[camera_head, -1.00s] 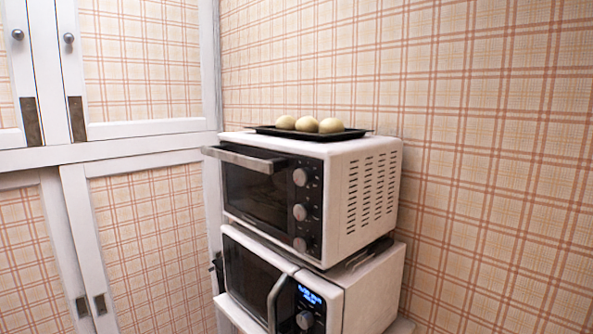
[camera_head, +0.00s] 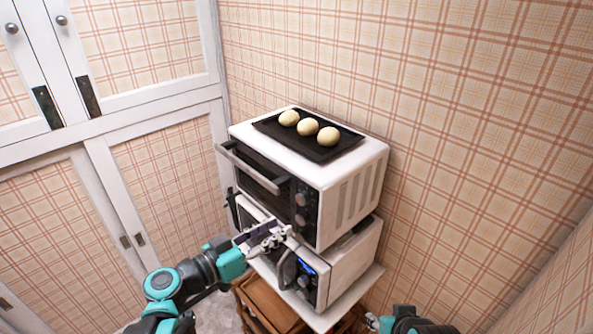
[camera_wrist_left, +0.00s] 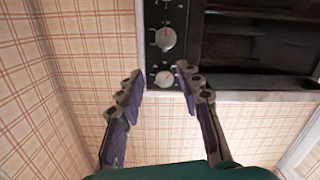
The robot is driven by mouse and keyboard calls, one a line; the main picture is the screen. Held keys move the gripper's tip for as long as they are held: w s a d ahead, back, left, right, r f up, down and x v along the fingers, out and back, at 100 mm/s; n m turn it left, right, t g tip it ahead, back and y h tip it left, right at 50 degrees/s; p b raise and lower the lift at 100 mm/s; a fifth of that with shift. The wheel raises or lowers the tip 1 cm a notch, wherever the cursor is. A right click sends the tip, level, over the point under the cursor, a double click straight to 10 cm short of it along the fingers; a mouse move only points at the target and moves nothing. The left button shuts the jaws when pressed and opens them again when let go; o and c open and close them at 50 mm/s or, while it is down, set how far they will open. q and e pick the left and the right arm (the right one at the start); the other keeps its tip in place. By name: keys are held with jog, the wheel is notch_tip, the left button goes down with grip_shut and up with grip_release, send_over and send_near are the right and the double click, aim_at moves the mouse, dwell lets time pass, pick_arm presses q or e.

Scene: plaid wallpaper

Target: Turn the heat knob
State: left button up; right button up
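The white toaster oven (camera_head: 345,190) stands on a microwave, its dark control panel at the right of the door. Round knobs line the panel; one (camera_head: 300,198) shows above my left gripper in the head view. Two knobs show in the left wrist view, an end knob (camera_wrist_left: 165,78) and another (camera_wrist_left: 165,38) farther off. Labels are unreadable, so I cannot tell which is the heat knob. My left gripper (camera_head: 277,236) is open and empty in front of the appliances; in its wrist view the fingertips (camera_wrist_left: 160,76) frame the end knob, apparently without touching it. My right gripper (camera_head: 372,320) is partly cut off at the bottom edge.
A black tray (camera_head: 345,146) with several pale buns lies on the oven. The oven's door handle (camera_head: 247,168) sticks out left of the panel. The microwave (camera_head: 340,267) below has a lit display. A white cabinet stands at left, and a plaid wall is close at right.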

aim_at(300, 200)
pick_arm(q)
jog(key=shift+t+h, duration=0.3)
jog(key=w+d+r, duration=0.1)
jog(key=w, duration=0.1)
jog(key=w+d+r+p, duration=0.1)
jog(key=w+d, duration=0.1)
jog(key=w+d+r, duration=0.1)
jog(key=w+d, duration=0.1)
jog(key=shift+r, duration=0.1)
grip_shut()
